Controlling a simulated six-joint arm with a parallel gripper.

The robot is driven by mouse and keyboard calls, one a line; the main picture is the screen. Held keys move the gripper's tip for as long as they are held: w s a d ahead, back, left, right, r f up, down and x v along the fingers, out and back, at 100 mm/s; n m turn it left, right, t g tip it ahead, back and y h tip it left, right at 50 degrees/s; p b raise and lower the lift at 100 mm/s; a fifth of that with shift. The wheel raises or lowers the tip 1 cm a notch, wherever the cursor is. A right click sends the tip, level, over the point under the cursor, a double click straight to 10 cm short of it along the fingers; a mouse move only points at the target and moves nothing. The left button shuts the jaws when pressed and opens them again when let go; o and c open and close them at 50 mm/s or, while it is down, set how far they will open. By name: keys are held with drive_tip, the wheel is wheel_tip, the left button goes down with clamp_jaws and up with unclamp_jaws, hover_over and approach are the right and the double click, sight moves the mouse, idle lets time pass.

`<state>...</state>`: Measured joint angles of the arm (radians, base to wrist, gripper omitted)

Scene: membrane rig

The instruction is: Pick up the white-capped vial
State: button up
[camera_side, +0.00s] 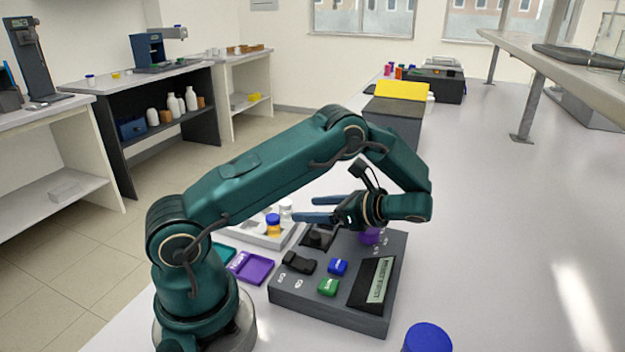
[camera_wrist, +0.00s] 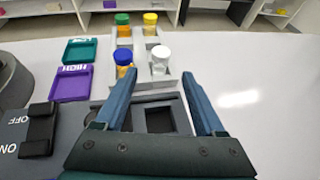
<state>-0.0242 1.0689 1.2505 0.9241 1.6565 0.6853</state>
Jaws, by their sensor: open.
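The white-capped vial (camera_wrist: 160,60) stands upright in a pale grey rack (camera_wrist: 138,80) in the wrist view, at the rack's near right. In the side view its pale top (camera_side: 286,208) shows just beyond my fingertips. My gripper (camera_side: 304,209) is open, its two blue fingers pointing left toward the rack. In the wrist view my gripper (camera_wrist: 157,75) has its fingers spread with nothing between them but the view of the rack and white-capped vial ahead. A blue-capped vial (camera_wrist: 124,62) stands left of the white-capped one, by my left finger. The blue-capped vial (camera_side: 272,224) also shows in the side view.
Green-capped (camera_wrist: 122,22) and yellow-capped (camera_wrist: 150,22) vials stand farther back in the rack. Teal (camera_wrist: 80,50) and purple (camera_wrist: 71,84) trays lie left of it. A grey control box (camera_side: 330,312) sits below my gripper. The bench to the right is clear.

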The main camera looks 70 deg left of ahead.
sight(291, 208)
drive_tip(key=shift+x, duration=2.95)
drive_tip(key=shift+r, duration=0.1)
clamp_jaws()
